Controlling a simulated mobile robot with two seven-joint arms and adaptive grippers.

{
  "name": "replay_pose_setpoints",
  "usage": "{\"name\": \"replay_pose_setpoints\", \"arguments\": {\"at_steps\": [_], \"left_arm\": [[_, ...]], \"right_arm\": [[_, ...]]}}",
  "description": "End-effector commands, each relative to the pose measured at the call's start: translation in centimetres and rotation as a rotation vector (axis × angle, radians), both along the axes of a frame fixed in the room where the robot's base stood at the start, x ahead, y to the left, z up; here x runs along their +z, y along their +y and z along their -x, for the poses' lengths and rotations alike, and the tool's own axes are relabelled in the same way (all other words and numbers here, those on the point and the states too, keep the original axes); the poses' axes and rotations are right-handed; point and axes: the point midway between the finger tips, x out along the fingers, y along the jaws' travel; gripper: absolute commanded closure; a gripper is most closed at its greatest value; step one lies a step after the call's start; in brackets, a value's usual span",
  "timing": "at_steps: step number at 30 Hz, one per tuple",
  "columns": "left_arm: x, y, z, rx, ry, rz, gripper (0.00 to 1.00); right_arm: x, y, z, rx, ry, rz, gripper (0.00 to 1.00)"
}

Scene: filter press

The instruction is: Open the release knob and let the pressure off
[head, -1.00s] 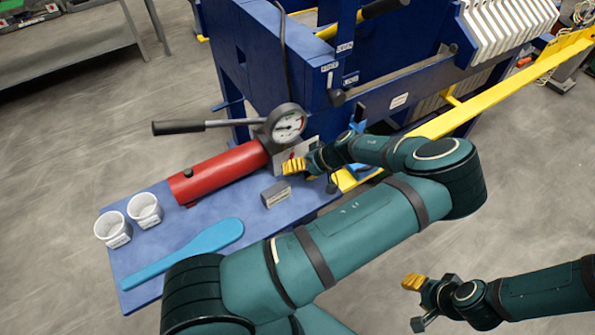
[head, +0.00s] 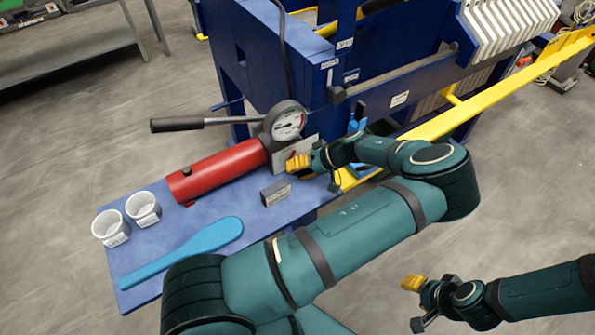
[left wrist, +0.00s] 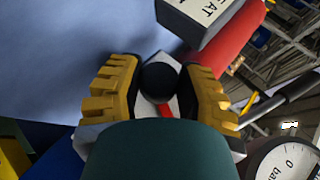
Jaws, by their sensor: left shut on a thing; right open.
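The pump is a red cylinder (head: 220,168) with a long black-gripped lever (head: 178,125) and a round pressure gauge (head: 288,124). My left gripper (head: 296,164) is at the right end of the pump, below the gauge, beside a pale plate. In the left wrist view the round black release knob (left wrist: 160,80) sits between its yellow fingers, which are shut on it. A red strip shows just below the knob. The fingers hide the knob in the head view. The gauge needle is too small to read. My right gripper (head: 416,303) is open and empty, low on the right.
On the blue table (head: 170,205) are two white cups (head: 111,228), a blue paddle (head: 185,252) and a small grey block (head: 276,193). The blue press frame (head: 260,50) and yellow rail (head: 480,98) stand behind. Open floor lies at right.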

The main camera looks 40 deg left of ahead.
Motion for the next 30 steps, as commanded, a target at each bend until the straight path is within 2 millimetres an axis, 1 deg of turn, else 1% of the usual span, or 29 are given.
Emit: {"name": "replay_pose_setpoints", "arguments": {"at_steps": [1, 3, 12, 13, 15, 30], "left_arm": [[-0.38, -0.02, 0.0, -0.001, 0.022, -0.007, 0.98], [-0.3, -0.03, -0.01, -0.001, 0.041, -0.015, 0.98], [-0.16, -0.05, 0.02, 0.0, 0.049, -0.018, 0.98], [-0.16, -0.05, 0.02, 0.0, 0.049, -0.018, 0.53], [-0.15, -0.05, 0.02, 0.0, 0.049, -0.018, 0.31], [-0.24, -0.11, -0.03, -0.001, 0.046, -0.016, 0.31]], "right_arm": [[-0.37, 0.01, -0.01, 0.0, 0.0, 0.001, 0.53], [-0.47, 0.01, -0.01, 0.0, 0.0, 0.001, 0.53], [-0.39, 0.02, -0.02, 0.0, -0.001, 0.001, 0.53], [-0.39, 0.02, -0.02, 0.0, -0.001, 0.001, 0.53], [-0.38, 0.02, -0.03, 0.0, -0.001, 0.001, 0.53], [-0.38, 0.03, -0.03, 0.0, -0.001, 0.001, 0.53]]}}
